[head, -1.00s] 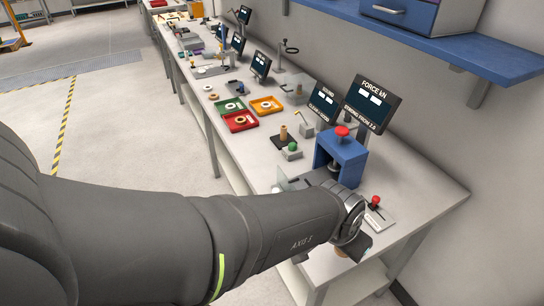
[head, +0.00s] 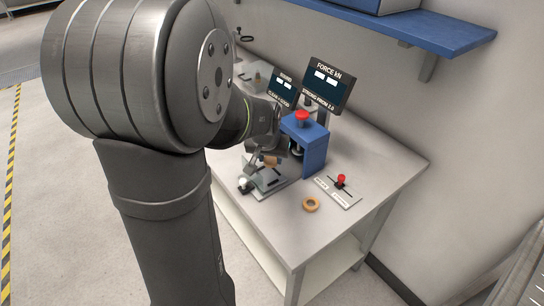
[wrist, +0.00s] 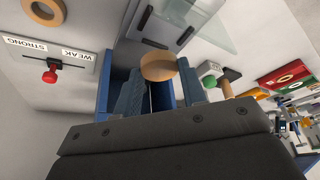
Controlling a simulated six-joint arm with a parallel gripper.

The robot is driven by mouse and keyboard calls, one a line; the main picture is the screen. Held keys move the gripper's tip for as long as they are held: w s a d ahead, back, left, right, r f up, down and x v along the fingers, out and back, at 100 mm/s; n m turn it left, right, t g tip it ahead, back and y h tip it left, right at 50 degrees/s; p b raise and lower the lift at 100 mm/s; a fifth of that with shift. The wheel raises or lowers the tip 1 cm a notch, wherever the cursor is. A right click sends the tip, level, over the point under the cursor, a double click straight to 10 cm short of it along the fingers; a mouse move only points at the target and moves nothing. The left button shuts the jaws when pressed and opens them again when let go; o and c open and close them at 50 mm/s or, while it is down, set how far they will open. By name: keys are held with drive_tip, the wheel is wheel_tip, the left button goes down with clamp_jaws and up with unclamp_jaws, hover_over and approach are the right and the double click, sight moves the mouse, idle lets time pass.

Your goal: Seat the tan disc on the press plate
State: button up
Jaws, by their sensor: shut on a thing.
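The tan disc (wrist: 158,67) is between my gripper's fingertips (wrist: 160,82) in the wrist view. It also shows in the head view (head: 270,160), partly hidden by my gripper (head: 264,157). My gripper is shut on it. The grey press plate (head: 276,186) lies in front of the blue press (head: 314,145), with a clear panel on it. My gripper holds the disc above this plate area, in front of the press opening. In the wrist view the plate (wrist: 160,15) is beyond the disc. The gap between disc and plate is hard to judge.
A tan ring (head: 311,204) lies on the bench in front of the press. A red-knobbed lever (head: 340,182) on a WEAK/STRONG panel stands right of the press. Two screens are behind.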

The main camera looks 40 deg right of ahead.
sight(265, 160)
drive_tip(key=shift+w+a+f, duration=0.1)
drive_tip(key=shift+w+f, duration=0.05)
drive_tip(key=shift+w, duration=0.35)
drive_tip(key=shift+w+a+f, duration=0.1)
drive_tip(key=shift+w, duration=0.4)
drive_tip(key=shift+f, duration=1.8)
drive_tip(key=shift+f, duration=1.2)
drive_tip(key=shift+s, duration=0.1)
